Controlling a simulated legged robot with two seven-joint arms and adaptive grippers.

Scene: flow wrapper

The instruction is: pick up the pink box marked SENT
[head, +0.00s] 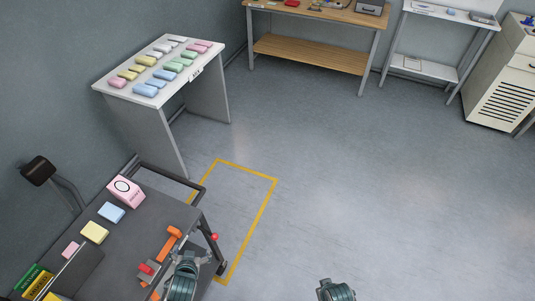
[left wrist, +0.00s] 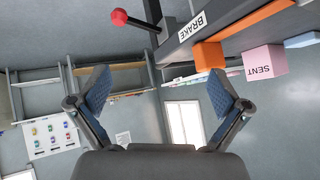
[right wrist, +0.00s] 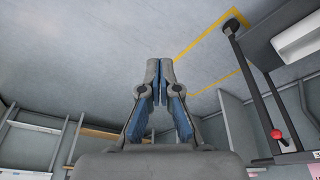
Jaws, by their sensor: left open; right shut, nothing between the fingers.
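The pink box marked SENT (left wrist: 265,62) shows its lettering in the left wrist view, at the upper right. In the head view a pink box (head: 126,191) with a black ring on top stands at the far end of the dark cart top (head: 140,237); its lettering is not readable there. My left gripper (head: 187,258) is over the cart's near right edge, right of and nearer than the box, apart from it. In the left wrist view its fingers (left wrist: 158,90) are spread and empty. My right gripper (head: 337,287) is over open floor; its fingers (right wrist: 160,68) are together, holding nothing.
An orange handle (head: 169,244) and a red knob (head: 214,237) are close to my left gripper. A blue block (head: 111,212), yellow block (head: 95,232) and small pink block (head: 70,249) lie along the cart. A white table (head: 112,90) with several coloured packs stands behind.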

